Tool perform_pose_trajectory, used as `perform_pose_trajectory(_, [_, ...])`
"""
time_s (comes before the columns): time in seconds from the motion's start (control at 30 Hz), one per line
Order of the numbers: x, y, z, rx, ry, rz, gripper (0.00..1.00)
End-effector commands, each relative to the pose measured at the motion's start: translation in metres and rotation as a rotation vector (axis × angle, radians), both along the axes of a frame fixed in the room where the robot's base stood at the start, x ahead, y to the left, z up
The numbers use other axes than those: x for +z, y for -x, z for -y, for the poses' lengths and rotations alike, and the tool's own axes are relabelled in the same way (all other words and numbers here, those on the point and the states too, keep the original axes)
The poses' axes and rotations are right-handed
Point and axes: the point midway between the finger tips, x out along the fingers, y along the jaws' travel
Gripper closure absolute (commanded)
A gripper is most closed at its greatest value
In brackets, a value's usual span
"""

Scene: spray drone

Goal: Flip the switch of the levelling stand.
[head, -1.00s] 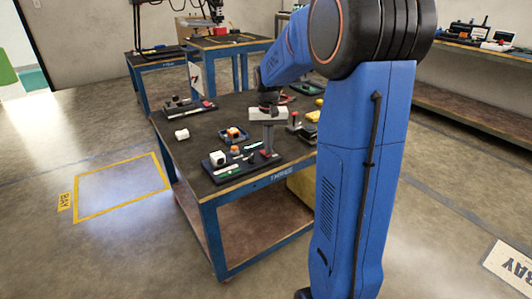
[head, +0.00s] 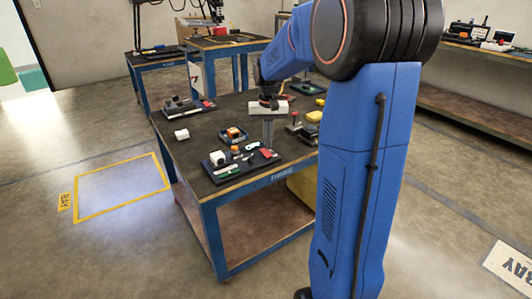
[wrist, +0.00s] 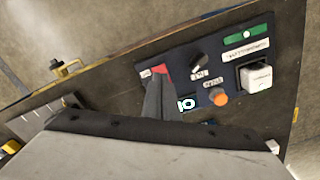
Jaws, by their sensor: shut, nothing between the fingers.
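A dark blue panel, which looks like the levelling stand (head: 216,180), lies on the near part of the table. The wrist view shows its face (wrist: 228,122), with a green strip (wrist: 248,36), a black knob with a pale mark (wrist: 197,61), an orange knob (wrist: 219,97), a white block (wrist: 256,77) and a red part (wrist: 162,69). I cannot tell for certain which part is the switch. My gripper (head: 268,147) points down over the panel's right side, shut and empty. In the wrist view its fingertips (wrist: 157,80) overlap the panel beside the red part and partly hide it.
A small blue tray with an orange part (head: 234,134) stands behind the panel. A white block (head: 181,134) lies to the left, and another dark device (head: 184,106) stands farther back. Yellow pieces (head: 314,116) lie to the right. The table's left front is clear.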

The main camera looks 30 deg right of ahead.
Motion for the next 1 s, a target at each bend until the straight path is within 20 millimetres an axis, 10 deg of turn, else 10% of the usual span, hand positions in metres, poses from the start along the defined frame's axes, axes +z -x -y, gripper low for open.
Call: perform_pose_trajectory(1.0, [0.043,0.0,0.0,0.0,0.0,0.0,1.0])
